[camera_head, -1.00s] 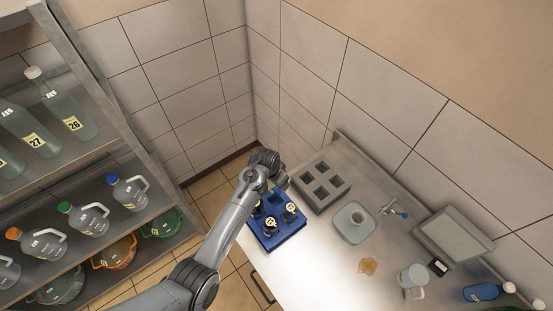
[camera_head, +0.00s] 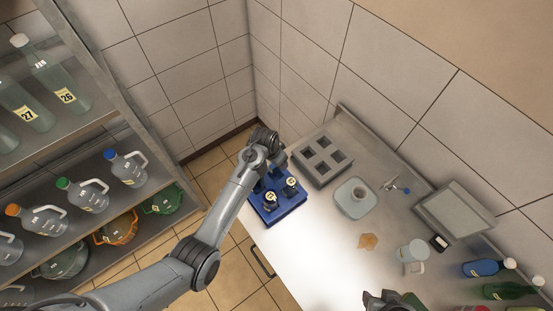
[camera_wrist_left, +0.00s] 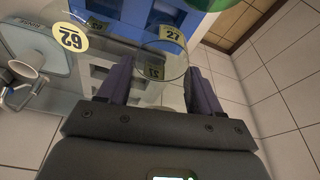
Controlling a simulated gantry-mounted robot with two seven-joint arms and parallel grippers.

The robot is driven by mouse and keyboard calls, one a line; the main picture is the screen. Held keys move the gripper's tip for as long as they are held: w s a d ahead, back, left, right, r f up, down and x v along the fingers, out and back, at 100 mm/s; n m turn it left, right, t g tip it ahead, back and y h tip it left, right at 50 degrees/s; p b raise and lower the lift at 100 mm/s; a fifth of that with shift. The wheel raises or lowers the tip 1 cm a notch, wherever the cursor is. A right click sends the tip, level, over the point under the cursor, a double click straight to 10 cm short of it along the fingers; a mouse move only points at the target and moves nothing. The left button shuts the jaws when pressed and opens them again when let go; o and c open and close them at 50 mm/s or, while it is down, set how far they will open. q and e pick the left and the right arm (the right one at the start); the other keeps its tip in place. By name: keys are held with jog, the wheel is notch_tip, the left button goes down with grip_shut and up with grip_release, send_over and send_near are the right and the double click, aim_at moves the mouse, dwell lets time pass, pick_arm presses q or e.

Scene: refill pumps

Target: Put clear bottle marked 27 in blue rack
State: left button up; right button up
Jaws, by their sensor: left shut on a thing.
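The blue rack (camera_head: 283,206) stands at the left end of the counter with dark round tops and yellow tags in it. My left gripper (camera_head: 270,158) is at the rack's far side. In the left wrist view, my left gripper's fingers (camera_wrist_left: 158,85) are shut on a clear bottle (camera_wrist_left: 165,62), with the blue rack (camera_wrist_left: 192,22) beyond. A yellow tag (camera_wrist_left: 172,34) reading 27 shows through or near the glass; how deep the bottle sits is unclear. Another clear bottle marked 27 (camera_head: 27,112) stands on the shelf. Only part of my right gripper (camera_head: 385,300) shows at the bottom edge.
A grey rack with square holes (camera_head: 322,160) stands beside the blue rack. Shelves with jugs (camera_head: 125,168) are at left.

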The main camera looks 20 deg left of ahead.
pick_arm(q)
jog(key=shift+r+p, duration=0.1)
jog(key=shift+p, duration=0.2)
dwell(0.4)
jog(key=shift+f+b, duration=0.75)
jog(key=shift+f, duration=0.75)
jog(key=shift+f, duration=0.15)
jog(key=shift+f+b, duration=0.45)
jog(key=shift+f, duration=0.15)
